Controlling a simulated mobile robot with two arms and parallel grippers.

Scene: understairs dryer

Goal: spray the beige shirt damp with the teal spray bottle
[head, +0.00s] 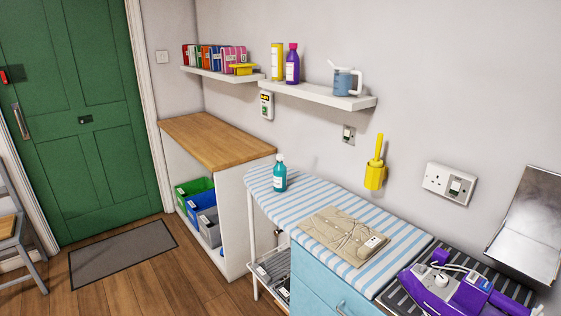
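The beige shirt (342,236) lies folded flat on the blue-and-white striped ironing board (402,234), toward its near right part. A white tag and thin cord show on it. A teal bottle (280,175) with a pale cap stands upright near the board's far left end, apart from the shirt. I cannot tell whether it has a spray trigger. Neither of my grippers shows in the head view.
A purple iron (449,290) sits on a dark ribbed surface at the lower right, next to the board. A wooden counter (218,140) stands beyond the board. A shelf (317,96) holds bottles and a jug. Striped board is clear between bottle and shirt.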

